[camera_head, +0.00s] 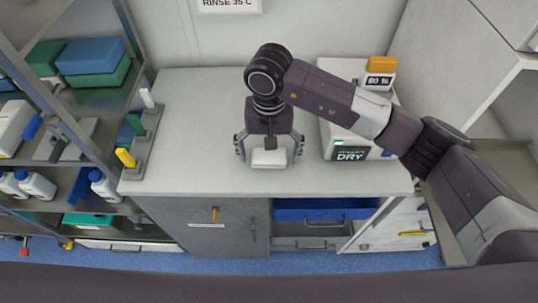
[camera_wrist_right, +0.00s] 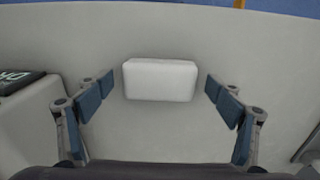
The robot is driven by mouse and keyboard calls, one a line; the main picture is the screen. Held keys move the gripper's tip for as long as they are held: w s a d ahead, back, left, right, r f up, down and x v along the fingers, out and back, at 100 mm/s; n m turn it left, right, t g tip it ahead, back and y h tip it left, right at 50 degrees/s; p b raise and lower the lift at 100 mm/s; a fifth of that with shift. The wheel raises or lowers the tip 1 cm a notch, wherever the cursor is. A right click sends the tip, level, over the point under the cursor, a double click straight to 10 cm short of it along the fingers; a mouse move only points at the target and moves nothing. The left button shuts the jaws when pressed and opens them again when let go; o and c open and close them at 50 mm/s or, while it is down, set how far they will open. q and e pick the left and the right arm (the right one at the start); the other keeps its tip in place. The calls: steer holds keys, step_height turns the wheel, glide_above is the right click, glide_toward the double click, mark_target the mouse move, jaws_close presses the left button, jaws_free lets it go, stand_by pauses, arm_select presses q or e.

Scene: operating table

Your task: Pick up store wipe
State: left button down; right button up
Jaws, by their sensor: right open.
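The store wipe looks like a small white block with rounded edges (camera_head: 269,159). It lies on the light grey counter (camera_head: 190,112) near its front edge. My right gripper (camera_head: 269,150) is just above and behind it, pointing down, with its fingers spread to either side. In the right wrist view the white block (camera_wrist_right: 160,80) sits centred ahead, between the two open blue-padded fingers (camera_wrist_right: 160,95), and neither finger touches it. My left gripper is not in view.
A white device with a DRY display (camera_head: 351,154) stands right of the gripper, carrying an orange-topped box (camera_head: 380,73). A grey holder with coloured handles (camera_head: 140,140) stands at the counter's left. An open blue drawer (camera_head: 325,212) is below the counter front.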

mark_target(269, 154)
steer(key=c, duration=1.1)
steer(key=shift+o, duration=0.2)
steer(key=shift+r, duration=0.15)
steer(key=shift+r, duration=0.55)
step_height(269, 154, up, 19)
steer(key=b, duration=0.4)
steer(key=shift+f, duration=0.15)
